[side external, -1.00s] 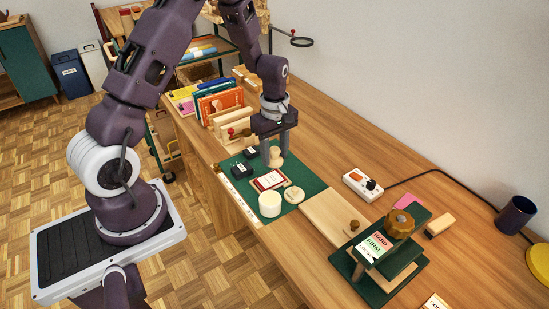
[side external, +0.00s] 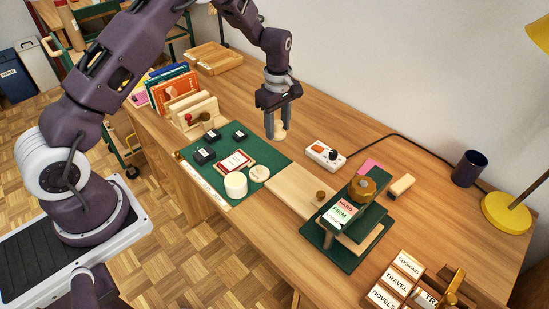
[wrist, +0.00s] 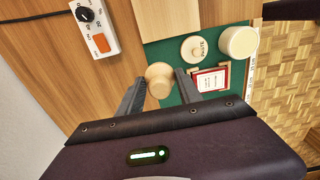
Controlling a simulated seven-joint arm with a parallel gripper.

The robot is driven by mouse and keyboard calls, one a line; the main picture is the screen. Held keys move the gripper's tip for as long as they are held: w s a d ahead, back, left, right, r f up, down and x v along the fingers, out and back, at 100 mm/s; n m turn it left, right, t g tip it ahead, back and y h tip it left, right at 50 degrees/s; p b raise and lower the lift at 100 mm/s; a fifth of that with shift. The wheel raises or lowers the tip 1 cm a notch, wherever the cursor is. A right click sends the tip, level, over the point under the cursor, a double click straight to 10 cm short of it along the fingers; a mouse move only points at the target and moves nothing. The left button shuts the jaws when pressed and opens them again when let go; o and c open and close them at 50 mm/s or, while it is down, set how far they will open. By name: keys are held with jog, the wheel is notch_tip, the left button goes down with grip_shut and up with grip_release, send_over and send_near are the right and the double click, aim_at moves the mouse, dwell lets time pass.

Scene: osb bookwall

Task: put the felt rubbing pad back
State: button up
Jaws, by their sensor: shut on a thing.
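My gripper (side external: 276,130) points down and is shut on a pale wooden knob-shaped piece, which looks like the felt rubbing pad (side external: 279,134). In the wrist view the pad (wrist: 159,78) shows its round top between the two fingertips. Its felt face is hidden. In the side view the pad appears just beyond the right back edge of the green mat (side external: 215,142). I cannot tell whether it is raised or touching the table.
The mat bears black blocks (side external: 204,156), a red-bordered card (side external: 235,161), a cream jar (side external: 235,184) and a round lid (side external: 259,173). A control box (side external: 325,154) and green press (side external: 350,225) stand rightward; books (side external: 172,90) stand left.

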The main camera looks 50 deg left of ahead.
aim_at(278, 160)
notch_tip(278, 160, down, 10)
jog(key=shift+r, duration=0.25)
jog(key=shift+f, duration=0.15)
jog(key=o, duration=1.2)
